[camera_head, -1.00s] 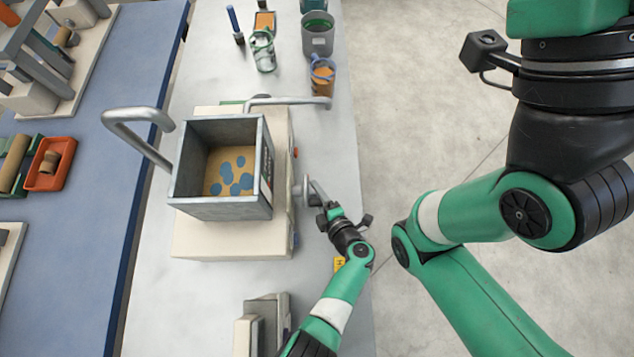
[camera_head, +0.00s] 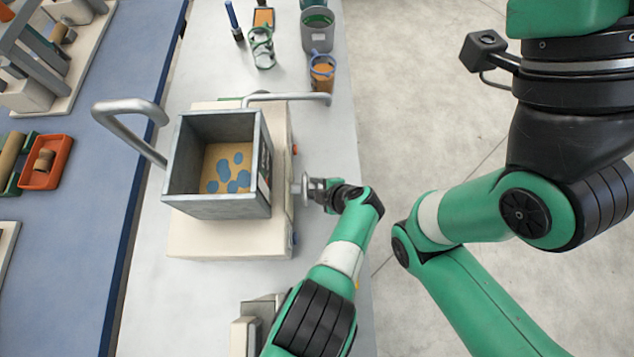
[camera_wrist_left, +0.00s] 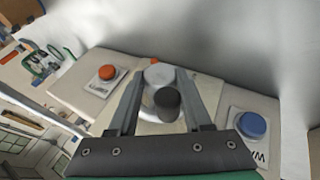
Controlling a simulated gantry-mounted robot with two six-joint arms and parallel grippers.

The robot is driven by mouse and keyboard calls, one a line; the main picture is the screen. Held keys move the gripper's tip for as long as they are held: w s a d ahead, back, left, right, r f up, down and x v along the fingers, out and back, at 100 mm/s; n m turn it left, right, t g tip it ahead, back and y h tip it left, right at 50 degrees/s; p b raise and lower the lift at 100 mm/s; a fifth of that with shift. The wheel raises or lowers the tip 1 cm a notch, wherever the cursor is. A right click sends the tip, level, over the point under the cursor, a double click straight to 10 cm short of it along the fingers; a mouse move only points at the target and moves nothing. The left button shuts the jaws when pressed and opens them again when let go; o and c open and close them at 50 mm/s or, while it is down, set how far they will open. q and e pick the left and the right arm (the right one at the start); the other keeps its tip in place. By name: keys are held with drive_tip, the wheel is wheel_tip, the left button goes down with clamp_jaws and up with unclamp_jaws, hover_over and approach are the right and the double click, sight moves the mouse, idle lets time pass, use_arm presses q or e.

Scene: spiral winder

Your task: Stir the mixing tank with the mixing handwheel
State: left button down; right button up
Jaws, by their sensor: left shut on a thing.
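The mixing tank (camera_head: 215,209) is an open grey square box on a cream base. Inside it, several blue patches lie on a tan mix. The mixing handwheel (camera_head: 305,187) is on the right side of the base. My left gripper (camera_head: 318,190) is at the handwheel, shut on its handle. In the left wrist view the dark round handle (camera_wrist_left: 167,104) sits between the two fingers of my left gripper (camera_wrist_left: 160,85), with a pale hub (camera_wrist_left: 159,74) behind it. The handle is mostly hidden in the head view. My right gripper is out of view.
An orange button (camera_wrist_left: 107,72) and a blue button (camera_wrist_left: 252,125) flank the handwheel. Bent metal pipes (camera_head: 132,108) stand beside the tank. Cups (camera_head: 322,68) stand at the back of the table. A grey block (camera_head: 255,325) sits at the front.

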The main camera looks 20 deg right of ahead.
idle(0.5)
use_arm(q)
drive_tip(key=shift+c, duration=1.8)
unclamp_jaws()
drive_tip(key=shift+r, duration=0.1)
drive_tip(key=p+v, duration=0.7)
drive_tip(key=p, duration=0.1)
drive_tip(key=shift+r, duration=0.15)
